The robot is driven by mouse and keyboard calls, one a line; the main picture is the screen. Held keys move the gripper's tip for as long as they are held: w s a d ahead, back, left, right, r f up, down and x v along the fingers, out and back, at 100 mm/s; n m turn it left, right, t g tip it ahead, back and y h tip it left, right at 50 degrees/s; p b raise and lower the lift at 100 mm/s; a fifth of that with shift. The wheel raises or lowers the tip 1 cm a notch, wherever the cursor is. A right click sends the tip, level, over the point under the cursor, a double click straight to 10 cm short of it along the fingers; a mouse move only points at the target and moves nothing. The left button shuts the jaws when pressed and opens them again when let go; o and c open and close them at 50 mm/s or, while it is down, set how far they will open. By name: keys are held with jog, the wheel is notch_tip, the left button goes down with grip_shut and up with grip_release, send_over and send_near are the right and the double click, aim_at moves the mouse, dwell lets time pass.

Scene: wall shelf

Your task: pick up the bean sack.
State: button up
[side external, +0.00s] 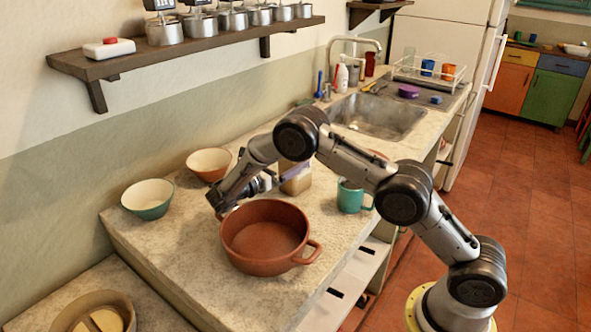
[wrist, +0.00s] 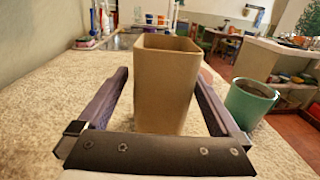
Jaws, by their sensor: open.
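The bean sack (wrist: 163,88) is a tan, upright, square-sided bag with an open top. In the wrist view it stands on the counter between the two purple fingers of my gripper (wrist: 158,92). The fingers are open, one on each side, with a visible gap at the left and little or none at the right; I cannot tell whether the right one touches. In the side view the sack (side external: 297,180) is partly hidden behind my arm, and my gripper (side external: 266,182) is low over the counter at its left.
A terracotta pot (side external: 268,235) stands in front of my gripper. A teal mug (side external: 351,196) is right of the sack. An orange bowl (side external: 208,163) and a green bowl (side external: 147,198) are at the left. The sink (side external: 377,116) lies behind; a wall shelf (side external: 190,45) hangs above.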

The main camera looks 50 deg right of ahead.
jog(key=d, duration=0.3)
jog(key=s+d, duration=0.1)
jog(key=d, duration=0.1)
jog(key=shift+d+r, duration=0.25)
jog(key=shift+d, duration=0.05)
grip_shut()
jog(key=shift+r, duration=0.1)
jog(key=s+a+r, duration=0.5)
jog(key=s+r, duration=0.8)
dwell(0.4)
jog(key=shift+a, duration=0.1)
